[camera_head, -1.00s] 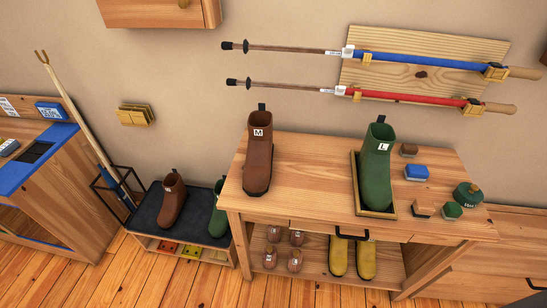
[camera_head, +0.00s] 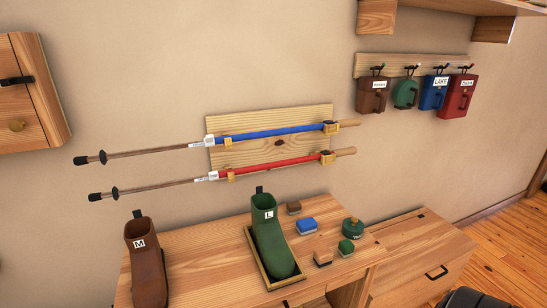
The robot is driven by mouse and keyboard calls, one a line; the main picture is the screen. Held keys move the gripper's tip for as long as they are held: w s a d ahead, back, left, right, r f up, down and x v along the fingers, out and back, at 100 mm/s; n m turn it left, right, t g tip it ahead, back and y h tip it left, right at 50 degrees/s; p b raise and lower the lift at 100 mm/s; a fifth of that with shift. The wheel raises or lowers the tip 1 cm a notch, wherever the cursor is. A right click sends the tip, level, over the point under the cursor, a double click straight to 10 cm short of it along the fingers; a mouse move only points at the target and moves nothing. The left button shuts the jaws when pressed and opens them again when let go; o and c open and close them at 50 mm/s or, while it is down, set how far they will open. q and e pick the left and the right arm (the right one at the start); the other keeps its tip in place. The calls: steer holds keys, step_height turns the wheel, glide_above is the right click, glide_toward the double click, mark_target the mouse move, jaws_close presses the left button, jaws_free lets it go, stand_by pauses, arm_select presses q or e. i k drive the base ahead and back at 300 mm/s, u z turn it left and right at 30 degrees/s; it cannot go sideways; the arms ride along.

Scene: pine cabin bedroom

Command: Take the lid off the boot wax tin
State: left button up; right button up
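A round dark green tin (camera_head: 353,231) with a small knob on top stands at the right end of the wooden bench top. It carries a small light label that is too small to read, and I take it to be the boot wax tin. Its lid appears to be on.
A green boot (camera_head: 268,235) stands in a tray; a brown boot (camera_head: 147,262) stands further left. A lower wooden cabinet (camera_head: 425,250) is at right.

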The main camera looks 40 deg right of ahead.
mark_target(354, 226)
steer(key=u, duration=0.5)
steer(key=k, duration=0.85)
steer(key=z, duration=1)
steer(key=i, duration=0.5)
